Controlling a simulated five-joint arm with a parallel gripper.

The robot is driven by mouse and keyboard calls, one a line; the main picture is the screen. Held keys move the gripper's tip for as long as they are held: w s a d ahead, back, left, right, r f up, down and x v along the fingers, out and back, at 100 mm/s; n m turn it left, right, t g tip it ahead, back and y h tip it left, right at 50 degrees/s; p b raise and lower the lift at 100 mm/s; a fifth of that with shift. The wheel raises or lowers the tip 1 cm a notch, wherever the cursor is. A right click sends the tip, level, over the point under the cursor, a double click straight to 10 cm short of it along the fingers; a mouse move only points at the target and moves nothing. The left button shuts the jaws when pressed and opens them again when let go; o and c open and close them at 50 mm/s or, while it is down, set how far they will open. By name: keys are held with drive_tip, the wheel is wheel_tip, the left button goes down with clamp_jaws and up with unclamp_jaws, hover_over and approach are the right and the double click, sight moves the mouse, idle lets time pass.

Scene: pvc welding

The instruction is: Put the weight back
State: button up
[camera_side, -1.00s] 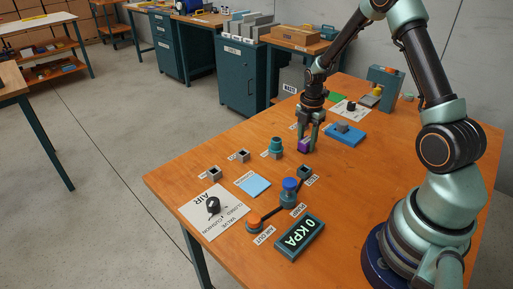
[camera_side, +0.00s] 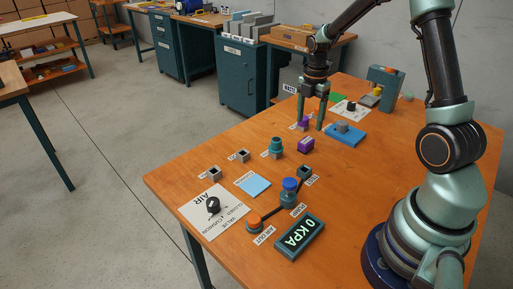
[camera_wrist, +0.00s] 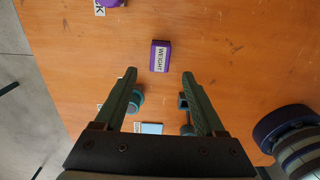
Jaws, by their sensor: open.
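The weight is a purple block (camera_side: 306,146) resting on the orange-brown table. In the wrist view it shows as a purple block (camera_wrist: 160,56) with a white WEIGHT label facing up. My gripper (camera_side: 310,126) is open and empty, with its fingers pointing down. In the side view it is above and behind the weight, apart from it. In the wrist view the weight lies beyond the fingertips (camera_wrist: 159,75), roughly centred between them.
A purple round part (camera_side: 304,122) stands behind the weight. A blue plate (camera_side: 345,134) lies to the right, a teal cylinder (camera_side: 276,147) to the left. A blue-topped pump (camera_side: 289,190), the 0 KPA display (camera_side: 300,236) and a valve card (camera_side: 226,222) are nearer the front.

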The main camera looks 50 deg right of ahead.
drive_tip(key=s+a+r+m+t, duration=0.3)
drive_tip(key=a+r+m, duration=0.5)
drive_tip(key=r, duration=0.5)
drive_tip(key=s+a+r+m+t, duration=0.2)
drive_tip(key=s+a+r+m, duration=0.1)
drive_tip(key=s+a+m, duration=0.4)
drive_tip(key=shift+a+m+t, duration=0.3)
drive_tip(key=shift+a+m, duration=1.2)
drive_tip(key=shift+s, duration=0.1)
